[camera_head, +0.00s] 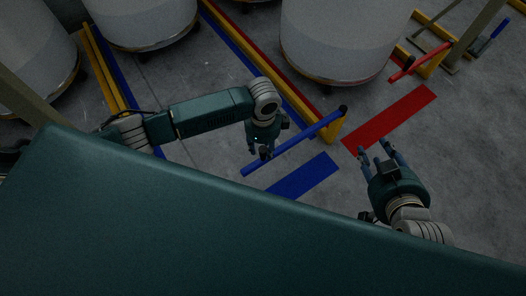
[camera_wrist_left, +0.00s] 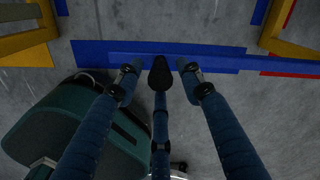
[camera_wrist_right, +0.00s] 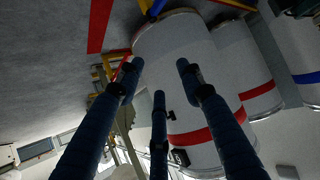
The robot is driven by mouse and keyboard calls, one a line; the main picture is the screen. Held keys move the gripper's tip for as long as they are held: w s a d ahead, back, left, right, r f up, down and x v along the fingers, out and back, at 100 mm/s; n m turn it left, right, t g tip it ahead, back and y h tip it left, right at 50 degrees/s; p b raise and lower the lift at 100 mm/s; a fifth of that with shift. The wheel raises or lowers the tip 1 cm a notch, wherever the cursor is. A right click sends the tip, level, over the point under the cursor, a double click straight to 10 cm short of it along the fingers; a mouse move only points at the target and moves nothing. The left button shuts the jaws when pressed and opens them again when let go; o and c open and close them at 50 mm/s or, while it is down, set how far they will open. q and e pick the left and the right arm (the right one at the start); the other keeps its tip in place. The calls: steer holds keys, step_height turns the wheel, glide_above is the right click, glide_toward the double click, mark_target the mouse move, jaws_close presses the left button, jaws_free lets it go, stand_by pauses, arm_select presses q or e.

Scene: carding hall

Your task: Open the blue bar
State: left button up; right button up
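The blue bar (camera_head: 303,137) is a long thin bar. In the head view it runs from a dark knob at the yellow frame's corner down-left to a free end above the floor. My left gripper (camera_head: 264,153) is at the bar, nearer its free end. In the left wrist view the bar (camera_wrist_left: 285,64) crosses just beyond the spread fingertips of my left gripper (camera_wrist_left: 159,72); contact cannot be told. My right gripper (camera_head: 376,152) is open and empty, right of the bar. The right wrist view shows its fingers (camera_wrist_right: 160,75) apart with nothing between them.
A blue floor patch (camera_head: 305,177) lies under the bar and a red patch (camera_head: 392,119) lies to the right. A red bar (camera_head: 421,62) is at upper right. White drums (camera_head: 338,40) stand behind yellow rails (camera_head: 333,130). Grey floor is free around my right gripper.

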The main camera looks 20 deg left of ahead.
arm_select(q)
steer(key=shift+f+b, duration=0.6)
steer(key=shift+f, duration=0.05)
steer(key=shift+f+b, duration=0.5)
steer(key=shift+b, duration=0.1)
arm_select(e)
steer(key=w+a+r+t+y, duration=0.1)
steer(key=w+r+t, duration=0.1)
steer(key=r, duration=0.5)
steer(key=w+a+r+t+y, duration=0.1)
steer(key=w+a+r+t, duration=0.1)
steer(key=r+t, duration=0.3)
steer(key=shift+w+a+r, duration=0.15)
steer(key=shift+w+r, duration=0.5)
steer(key=shift+r, duration=0.65)
arm_select(q)
jaws_close()
